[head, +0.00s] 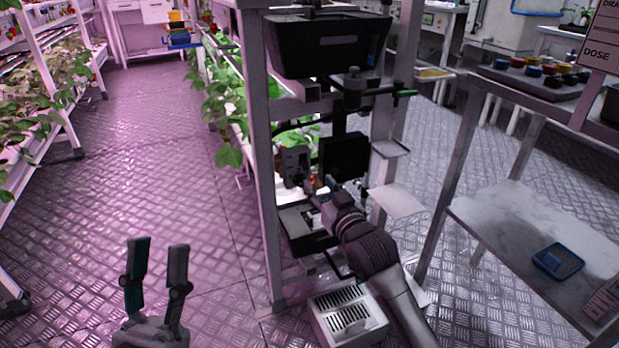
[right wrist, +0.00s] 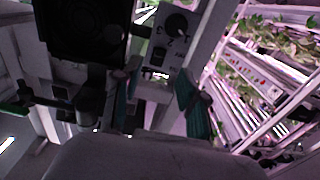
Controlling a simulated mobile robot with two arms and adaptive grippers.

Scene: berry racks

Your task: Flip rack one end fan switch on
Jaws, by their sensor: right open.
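The end of the rack (head: 256,150) carries a grey control box (head: 296,165) beside a square black fan (head: 343,157). In the right wrist view the box's panel (right wrist: 176,50) has a round dial (right wrist: 177,23) and, below it, a small dark switch (right wrist: 157,57); its position is too small to tell. The fan (right wrist: 85,30) is at the upper left there. My right gripper (head: 322,193) is just below the box. In the wrist view its fingers (right wrist: 160,95) are apart and empty, below the switch, with no clear contact. My left gripper (head: 157,265) is open and empty over the floor.
A black bin (head: 325,45) sits above the fan, and a black tray (head: 305,240) sits below the box. A white slotted box (head: 348,318) stands on the floor near my right arm. A table with a blue tray (head: 558,262) is at right. The left aisle floor is clear.

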